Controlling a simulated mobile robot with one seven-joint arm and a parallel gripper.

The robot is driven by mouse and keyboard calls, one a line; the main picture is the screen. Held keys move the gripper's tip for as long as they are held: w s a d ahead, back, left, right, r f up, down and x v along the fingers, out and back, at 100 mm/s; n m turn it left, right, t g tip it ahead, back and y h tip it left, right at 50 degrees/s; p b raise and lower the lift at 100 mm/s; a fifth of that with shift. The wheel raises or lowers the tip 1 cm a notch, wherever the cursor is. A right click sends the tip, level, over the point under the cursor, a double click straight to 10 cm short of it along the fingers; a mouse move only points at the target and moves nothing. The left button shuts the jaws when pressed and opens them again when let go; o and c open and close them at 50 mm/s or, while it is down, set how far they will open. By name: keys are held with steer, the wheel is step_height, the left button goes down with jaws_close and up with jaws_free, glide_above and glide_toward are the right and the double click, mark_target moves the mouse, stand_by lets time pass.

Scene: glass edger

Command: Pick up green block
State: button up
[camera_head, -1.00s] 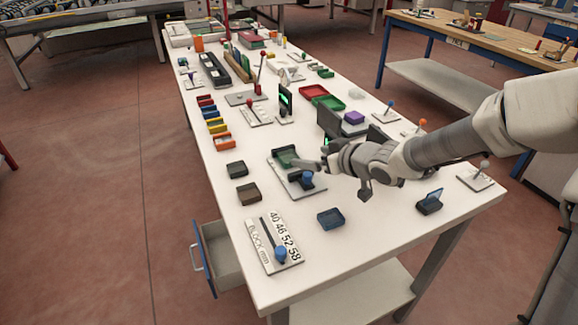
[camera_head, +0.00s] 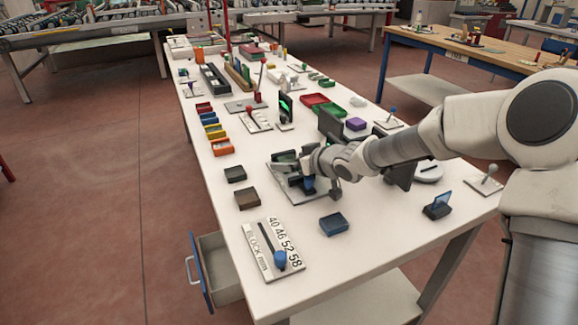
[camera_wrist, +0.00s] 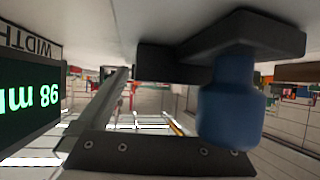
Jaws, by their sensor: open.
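A dark green block (camera_head: 284,156) sits in the head view on a pale gauge plate (camera_head: 284,184) with dark fittings. A blue knob (camera_head: 308,184) stands at that plate's front and shows large in the wrist view (camera_wrist: 231,105). My gripper (camera_head: 306,161) is low over the plate, just right of the green block, and is open. Its fingers are partly lost among the dark fittings. I cannot make out the green block in the wrist view. I cannot tell whether a finger touches the block.
A dark upright panel (camera_head: 330,125) stands behind my gripper. Brown and blue trays (camera_head: 247,198) (camera_head: 333,223) and a slider board (camera_head: 273,250) lie in front. An open drawer (camera_head: 215,268) juts out left.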

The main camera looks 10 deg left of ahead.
steer(key=shift+r, duration=0.1)
jaws_close()
stand_by(0.3)
